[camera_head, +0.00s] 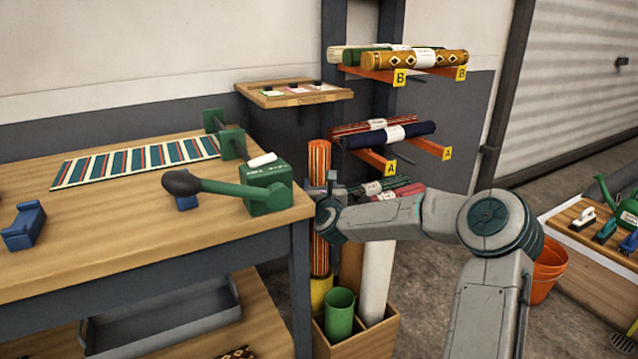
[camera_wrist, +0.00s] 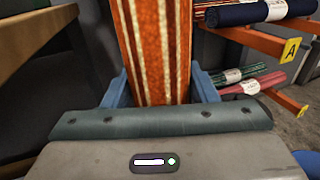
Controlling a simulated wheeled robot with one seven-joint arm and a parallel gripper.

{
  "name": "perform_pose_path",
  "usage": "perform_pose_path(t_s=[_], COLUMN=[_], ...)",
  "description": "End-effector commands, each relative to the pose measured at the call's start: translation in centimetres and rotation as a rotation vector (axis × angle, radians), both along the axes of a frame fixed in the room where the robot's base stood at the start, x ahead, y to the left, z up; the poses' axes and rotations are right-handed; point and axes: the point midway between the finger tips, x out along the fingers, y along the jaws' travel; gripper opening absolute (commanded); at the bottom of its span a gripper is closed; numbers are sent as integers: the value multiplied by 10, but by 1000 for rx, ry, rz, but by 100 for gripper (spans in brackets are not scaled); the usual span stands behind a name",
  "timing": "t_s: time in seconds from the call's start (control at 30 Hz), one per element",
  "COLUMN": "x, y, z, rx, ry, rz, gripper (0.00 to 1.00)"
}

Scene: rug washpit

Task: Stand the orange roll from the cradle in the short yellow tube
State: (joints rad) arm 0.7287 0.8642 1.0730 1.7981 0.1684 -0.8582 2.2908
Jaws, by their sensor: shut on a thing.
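The orange roll (camera_head: 319,255), with red and cream stripes, stands upright beside the table's right end. My gripper (camera_head: 323,197) is shut on it at about mid-height. In the wrist view the blue jaws lie on both sides of the orange roll (camera_wrist: 158,45). The short yellow tube (camera_head: 320,290) stands in a wooden box (camera_head: 372,345), directly below the roll. The roll's lower end meets the tube's rim and looks to be inside it; how deep is hidden. The green cradle is not clearly identifiable.
The box also holds a green tube (camera_head: 340,312) and a tall white tube (camera_head: 376,280). The workbench (camera_head: 130,240), with a green lever device (camera_head: 267,187), is close on the left. Wall racks of rolls (camera_head: 385,135) are behind. An orange bucket (camera_head: 548,268) stands right.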

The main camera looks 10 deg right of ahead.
Motion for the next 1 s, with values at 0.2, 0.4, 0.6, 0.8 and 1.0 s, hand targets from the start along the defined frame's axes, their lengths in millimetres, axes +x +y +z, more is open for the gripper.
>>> perform_pose_path(t_s=[0.2, 0.4, 0.6, 0.8, 1.0], x=[0, 0, 0, 0, 0], y=[0, 0, 0, 1, 1], z=[-20, -35, -50, -66, -81], rx=[0, 0, 0, 1, 0], ry=[-3, -3, -3, -3, -3], rz=[0, 0, 0, 1, 1], gripper=[14, 14, 14, 14, 14])
